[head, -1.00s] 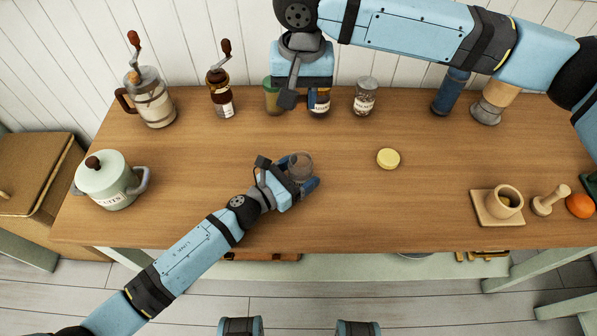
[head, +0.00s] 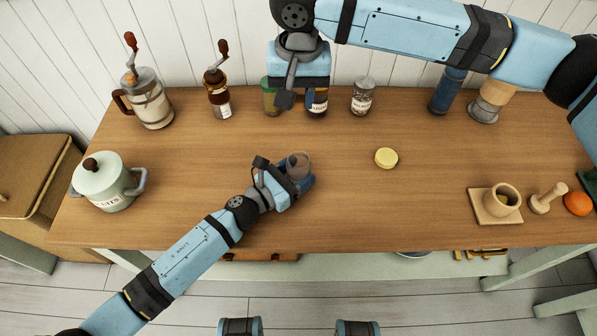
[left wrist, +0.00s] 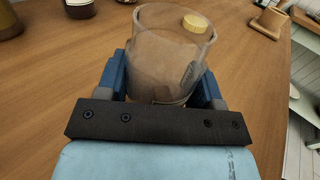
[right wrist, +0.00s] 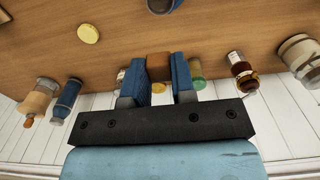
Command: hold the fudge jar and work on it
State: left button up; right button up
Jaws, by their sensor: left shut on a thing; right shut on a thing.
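A clear, open-topped glass jar (head: 299,163) stands at the middle of the table, with part of a label showing in the left wrist view (left wrist: 188,74). I cannot read the label, so I cannot tell if this is the fudge jar. My left gripper (head: 296,182) is shut on its sides. A round yellow disc (head: 386,158) lies flat, apart to the right.
A green jar (head: 271,97) and a labelled glass jar (head: 362,96) flank the right gripper closely. Grinders (head: 219,95) and a lidded pot (head: 108,182) stand left. A blue cylinder (head: 446,92), mortar (head: 502,201) and orange (head: 577,203) are right. The table's middle right is clear.

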notch_tip(320, 180, down, 11)
jog(key=d, duration=0.1)
jog(key=shift+d, duration=0.4)
dwell(0.3)
jog(key=o, duration=1)
notch_tip(320, 180, up, 12)
